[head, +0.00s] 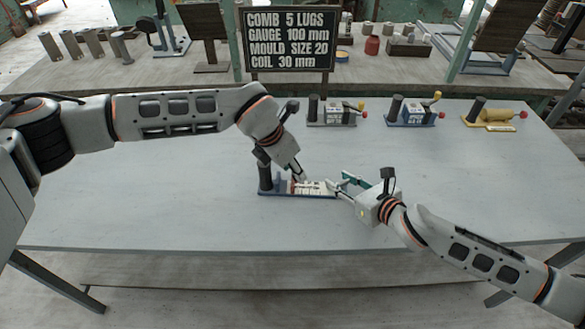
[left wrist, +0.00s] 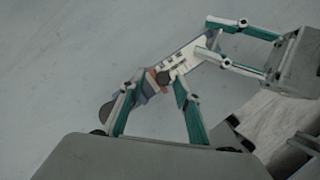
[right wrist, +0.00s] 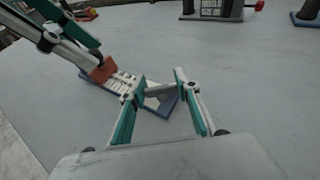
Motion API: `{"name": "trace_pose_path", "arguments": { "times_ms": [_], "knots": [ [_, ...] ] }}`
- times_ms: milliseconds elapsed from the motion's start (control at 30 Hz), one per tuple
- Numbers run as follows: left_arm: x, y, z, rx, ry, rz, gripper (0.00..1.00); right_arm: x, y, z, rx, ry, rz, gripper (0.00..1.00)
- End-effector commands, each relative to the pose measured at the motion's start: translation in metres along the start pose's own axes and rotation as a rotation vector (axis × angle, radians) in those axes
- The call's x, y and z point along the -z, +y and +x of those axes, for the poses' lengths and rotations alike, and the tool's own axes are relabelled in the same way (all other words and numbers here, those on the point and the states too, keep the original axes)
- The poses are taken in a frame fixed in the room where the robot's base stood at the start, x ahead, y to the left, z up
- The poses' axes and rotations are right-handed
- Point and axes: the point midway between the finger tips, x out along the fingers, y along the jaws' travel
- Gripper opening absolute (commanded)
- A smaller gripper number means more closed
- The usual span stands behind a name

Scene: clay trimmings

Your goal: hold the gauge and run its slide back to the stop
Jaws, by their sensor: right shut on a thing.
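The gauge (head: 318,188) lies on the table with a blue base, a white notched plate and a dark upright post (head: 265,178) at its left end. A red slide (left wrist: 153,80) sits on the gauge toward the post, beside a dark round knob. My left gripper (head: 298,178) is over the slide from above, its fingers apart on either side of it in the left wrist view. The gauge's far end is partly hidden by the fingers.
Three other devices stand at the table's back: a grey one (head: 332,114), a blue one (head: 412,113) and a yellow one (head: 492,117). A lettered sign (head: 290,39) stands behind them. The grey table (head: 150,215) is clear around the gauge.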

Motion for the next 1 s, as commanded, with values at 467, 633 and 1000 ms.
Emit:
{"name": "trace_pose_path", "arguments": {
  "times_ms": [467, 633, 1000],
  "knots": [
    [-0.001, 0.001, -0.062, -0.001, -0.002, 0.001, 0.33, 0.001, 0.002, 0.0, -0.003, 0.001, -0.001, 0.0],
    [-0.001, 0.001, -0.093, -0.001, -0.003, 0.001, 0.33, 0.001, 0.002, 0.0, -0.003, 0.001, -0.001, 0.0],
    [0.0, 0.0, -0.12, -0.001, 0.001, 0.0, 0.33, 0.001, 0.002, 0.0, -0.004, 0.0, -0.001, 0.0]
  ]
}}
